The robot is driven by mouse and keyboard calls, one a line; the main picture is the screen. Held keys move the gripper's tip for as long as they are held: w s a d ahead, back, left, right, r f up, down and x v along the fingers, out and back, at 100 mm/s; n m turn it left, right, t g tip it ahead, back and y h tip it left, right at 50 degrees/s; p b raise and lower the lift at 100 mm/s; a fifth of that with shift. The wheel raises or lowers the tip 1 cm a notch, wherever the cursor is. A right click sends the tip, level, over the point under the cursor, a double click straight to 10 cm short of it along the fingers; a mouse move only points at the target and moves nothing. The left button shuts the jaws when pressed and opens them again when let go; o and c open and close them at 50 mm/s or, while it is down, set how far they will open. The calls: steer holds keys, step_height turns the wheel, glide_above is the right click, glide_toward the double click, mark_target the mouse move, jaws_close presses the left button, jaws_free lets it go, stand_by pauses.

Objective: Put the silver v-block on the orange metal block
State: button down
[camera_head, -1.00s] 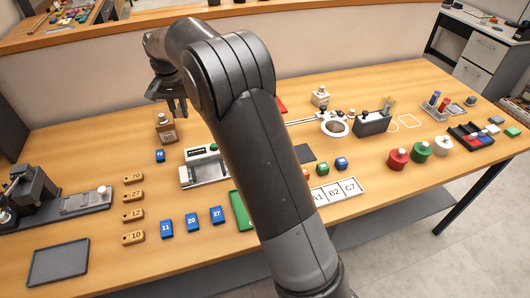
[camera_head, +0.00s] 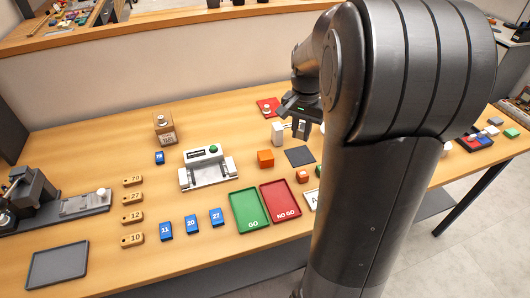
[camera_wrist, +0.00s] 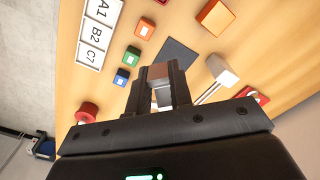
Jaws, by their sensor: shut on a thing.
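My gripper (camera_wrist: 160,92) is shut on a silver block (camera_wrist: 163,98), taken to be the silver v-block, seen between the fingers in the wrist view. Its groove cannot be made out. In the head view my gripper (camera_head: 299,122) is above the back middle of the table, and my arm partly hides it. The orange metal block (camera_head: 265,158) sits on the table to the left of and nearer than my gripper, with nothing on top. It also shows at the top of the wrist view (camera_wrist: 215,17).
A dark square pad (camera_head: 300,156) lies right of the orange block, and a white block (camera_head: 277,132) stands behind it. Green GO (camera_head: 243,222) and red NO GO (camera_head: 290,211) trays lie in front. A smaller orange cube (camera_head: 303,176) is close by. My arm hides much of the right side.

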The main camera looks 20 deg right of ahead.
glide_above(264, 157)
step_height(264, 157, down, 6)
steer(key=shift+f, duration=2.2)
steer(key=c, duration=1.3)
jaws_free()
steer(key=shift+f, duration=0.15)
step_height(264, 157, up, 11)
steer(key=s+a+r+n+t, duration=0.35)
steer(key=s+r, duration=0.45)
steer(key=s, duration=0.4)
steer(key=s+a+n+t, duration=0.2)
steer(key=s+n, duration=0.3)
steer(key=s, duration=0.8)
